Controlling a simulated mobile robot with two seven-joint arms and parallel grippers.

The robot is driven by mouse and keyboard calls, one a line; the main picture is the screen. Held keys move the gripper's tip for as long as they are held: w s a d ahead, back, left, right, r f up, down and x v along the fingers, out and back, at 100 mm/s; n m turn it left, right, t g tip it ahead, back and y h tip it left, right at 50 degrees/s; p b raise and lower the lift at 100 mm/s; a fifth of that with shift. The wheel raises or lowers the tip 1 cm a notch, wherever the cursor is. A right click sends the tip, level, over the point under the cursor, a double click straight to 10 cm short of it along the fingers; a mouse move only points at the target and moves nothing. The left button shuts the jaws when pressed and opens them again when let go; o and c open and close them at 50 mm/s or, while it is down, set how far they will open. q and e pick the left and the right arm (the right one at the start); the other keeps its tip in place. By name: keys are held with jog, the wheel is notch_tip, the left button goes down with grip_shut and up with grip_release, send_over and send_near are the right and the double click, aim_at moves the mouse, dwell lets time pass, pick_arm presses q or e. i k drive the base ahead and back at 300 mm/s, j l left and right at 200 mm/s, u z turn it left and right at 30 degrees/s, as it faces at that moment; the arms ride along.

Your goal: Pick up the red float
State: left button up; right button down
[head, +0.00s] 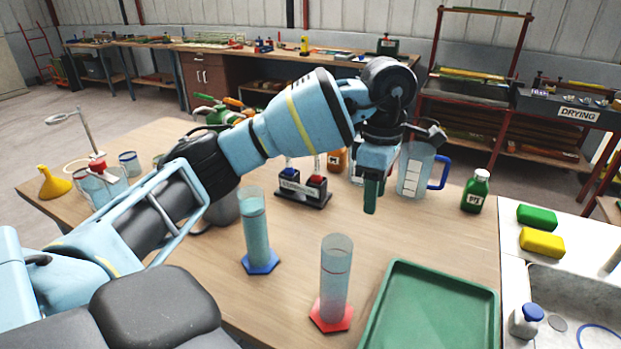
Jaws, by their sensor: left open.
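A small dark stand (303,198) with a white label is on the wooden table, left of my left gripper. A red float (317,181) with a thin clear stem is in its right place, and a blue float (289,171) is in its left place. My left gripper (371,195) points down, to the right of the red float and apart from it in the picture. It is open, and nothing shows between its green-tipped fingers, which overlap from this side. My right gripper is out of view.
A cylinder with a blue base (261,261) and one with a red base (331,313) stand in front. A green tray (432,315) lies front right. A blue-handled jug (413,172) and orange bottle (337,158) stand behind; a green bottle (476,192) is right.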

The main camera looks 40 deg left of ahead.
aim_at(316, 179)
jog(key=i+j, duration=0.15)
jog(key=j, duration=0.25)
jog(key=i+j, duration=0.15)
jog(key=j, duration=0.25)
jog(key=i+j, duration=0.15)
jog(key=j, duration=0.25)
